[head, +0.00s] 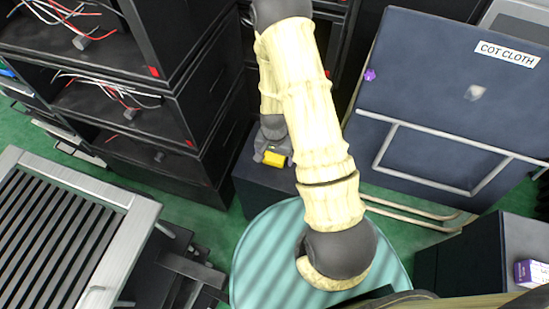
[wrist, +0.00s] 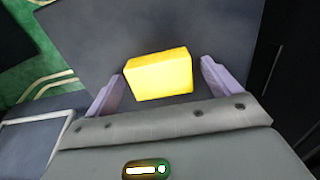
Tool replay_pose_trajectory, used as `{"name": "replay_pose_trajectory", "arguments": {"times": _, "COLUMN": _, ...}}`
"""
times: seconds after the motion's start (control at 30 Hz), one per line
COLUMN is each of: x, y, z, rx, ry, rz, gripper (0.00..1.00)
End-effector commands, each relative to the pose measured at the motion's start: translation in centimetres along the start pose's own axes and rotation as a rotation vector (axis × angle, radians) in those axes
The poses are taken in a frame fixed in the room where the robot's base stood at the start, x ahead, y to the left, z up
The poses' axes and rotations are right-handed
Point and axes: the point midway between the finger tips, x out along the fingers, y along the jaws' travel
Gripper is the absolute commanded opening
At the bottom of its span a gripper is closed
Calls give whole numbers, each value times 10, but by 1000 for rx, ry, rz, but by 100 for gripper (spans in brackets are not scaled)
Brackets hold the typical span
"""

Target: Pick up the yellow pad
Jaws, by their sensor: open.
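The yellow pad (wrist: 160,74) is a small block resting on a dark flat top, and it also shows in the head view (head: 275,159). My gripper (wrist: 158,88) is open, with one pale finger on each side of the pad in the wrist view. Gaps show between the pad and both fingers, so they do not appear to touch it. In the head view my gripper (head: 274,155) is beside the pad over the dark box (head: 257,187), partly hidden by my arm.
Black shelves with loose wires (head: 150,110) stand at the left. A dark blue panel labelled COT CLOTH (head: 440,80) stands at the right. A round teal surface (head: 262,262) lies in front of the dark box. A slatted grey frame (head: 65,230) is at the lower left.

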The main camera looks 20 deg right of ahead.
Motion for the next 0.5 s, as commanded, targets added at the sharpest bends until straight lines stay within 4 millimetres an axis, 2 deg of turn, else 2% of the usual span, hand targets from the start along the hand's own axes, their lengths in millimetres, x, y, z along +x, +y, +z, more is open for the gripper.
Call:
{"name": "replay_pose_trajectory", "arguments": {"times": 0.37, "x": -1, "y": 0, "z": 0, "rx": 0, "ry": 0, "rz": 0, "gripper": 89}}
{"name": "replay_pose_trajectory", "arguments": {"times": 0.5, "x": -1, "y": 0, "z": 0, "rx": 0, "ry": 0, "rz": 0, "gripper": 66}}
